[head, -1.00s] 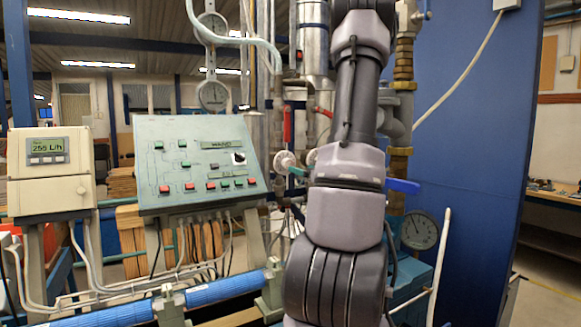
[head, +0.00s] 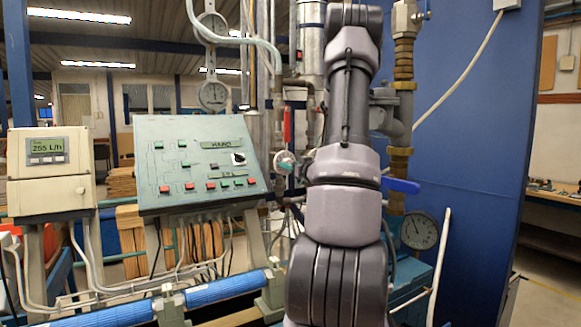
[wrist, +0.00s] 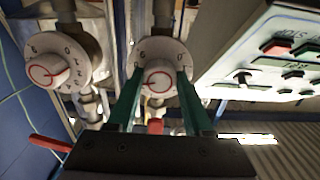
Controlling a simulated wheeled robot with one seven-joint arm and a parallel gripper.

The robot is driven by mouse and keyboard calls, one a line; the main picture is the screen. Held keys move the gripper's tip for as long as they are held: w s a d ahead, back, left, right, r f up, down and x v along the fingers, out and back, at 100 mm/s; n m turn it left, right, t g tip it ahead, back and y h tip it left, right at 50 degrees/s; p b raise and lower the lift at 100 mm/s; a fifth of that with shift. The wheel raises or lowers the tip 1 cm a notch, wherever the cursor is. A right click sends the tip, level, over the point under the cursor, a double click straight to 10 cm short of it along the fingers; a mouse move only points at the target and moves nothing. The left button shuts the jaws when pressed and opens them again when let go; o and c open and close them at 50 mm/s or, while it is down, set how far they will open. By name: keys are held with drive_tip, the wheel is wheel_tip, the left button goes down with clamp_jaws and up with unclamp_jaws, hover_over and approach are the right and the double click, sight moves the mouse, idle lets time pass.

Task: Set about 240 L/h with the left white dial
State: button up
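The left white dial (head: 283,157) is on the pipes just right of the control panel. It also shows in the wrist view (wrist: 159,80), with a red ring mark on its knob. My gripper (wrist: 160,72) has its two green fingers apart, one on each side of this dial's knob. A gap seems to show, but I cannot tell whether either finger touches. In the head view, a green fingertip shows at the dial; my arm hides the rest. A second white dial (wrist: 60,65) is beside it in the wrist view. The display (head: 47,146) reads about 255 L/h.
The sloped control panel (head: 147,155) with buttons is left of the dials, and close on the right in the wrist view (wrist: 235,60). Pipes stand close behind the dials. A red lever (wrist: 48,143) is low left in the wrist view. A blue wall (head: 470,130) is on the right.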

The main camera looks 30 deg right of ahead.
clamp_jaws()
drive_tip(key=shift+n, duration=1.2)
drive_tip(key=o, duration=0.7)
unclamp_jaws()
drive_tip(key=shift+o, duration=0.2)
drive_tip(key=s, duration=1.1)
drive_tip(key=shift+a, duration=0.3)
drive_tip(key=shift+w, duration=0.1)
